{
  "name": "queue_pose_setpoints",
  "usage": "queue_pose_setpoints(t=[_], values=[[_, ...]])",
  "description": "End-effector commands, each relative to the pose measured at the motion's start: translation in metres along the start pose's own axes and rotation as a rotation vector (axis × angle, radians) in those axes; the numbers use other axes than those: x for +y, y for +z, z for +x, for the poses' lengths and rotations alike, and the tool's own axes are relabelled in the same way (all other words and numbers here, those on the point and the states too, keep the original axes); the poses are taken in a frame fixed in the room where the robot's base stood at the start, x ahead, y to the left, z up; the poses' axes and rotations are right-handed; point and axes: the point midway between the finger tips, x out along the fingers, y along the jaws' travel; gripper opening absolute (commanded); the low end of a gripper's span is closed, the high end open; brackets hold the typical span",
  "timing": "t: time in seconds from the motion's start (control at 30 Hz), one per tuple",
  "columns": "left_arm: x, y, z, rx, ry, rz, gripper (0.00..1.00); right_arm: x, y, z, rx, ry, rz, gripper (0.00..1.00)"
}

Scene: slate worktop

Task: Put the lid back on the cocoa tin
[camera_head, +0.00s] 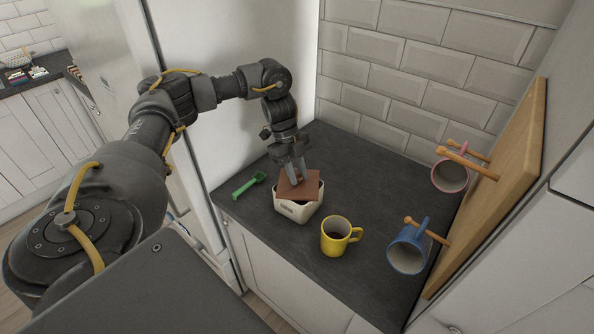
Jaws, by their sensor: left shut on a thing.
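My left gripper (296,170) points down and is shut on a flat, square brown piece (298,190), which looks like the lid. It holds this piece over a cream box-shaped container (298,214) with rounded corners, which looks like the tin. The brown piece sits slightly askew to the rim and covers most of the opening. A dark gap shows along the rim. I cannot tell whether the piece touches the rim. The inside is mostly hidden. My right gripper is not in view.
A green scoop-like tool (249,185) lies left of the container. A yellow mug (334,238) stands to its right. A pink mug (450,176) and a blue mug (408,252) hang from a wooden peg board (505,180). The slate worktop (372,180) is clear behind.

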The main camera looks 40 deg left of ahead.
Motion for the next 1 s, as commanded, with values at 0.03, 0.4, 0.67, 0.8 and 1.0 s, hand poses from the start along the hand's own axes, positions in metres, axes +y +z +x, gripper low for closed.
queue_pose_setpoints(t=[0.03,0.4,0.67,0.8,1.0], values=[[-0.0001,-0.0003,-0.0004,0.0,0.0,0.0,0.0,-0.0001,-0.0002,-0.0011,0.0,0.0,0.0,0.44],[0.0,-0.0001,0.0003,0.0,0.0,0.0,0.0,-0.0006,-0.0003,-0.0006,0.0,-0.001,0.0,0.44],[0.0001,-0.0001,0.0003,0.0,0.001,0.0,0.47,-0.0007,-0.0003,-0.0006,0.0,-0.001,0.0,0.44],[0.0002,0.0,0.0005,0.0,0.001,0.0,0.49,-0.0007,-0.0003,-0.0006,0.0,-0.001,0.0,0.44],[0.0002,0.0,0.0004,0.0,0.001,0.0,0.69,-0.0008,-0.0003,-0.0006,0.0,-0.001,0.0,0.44]])
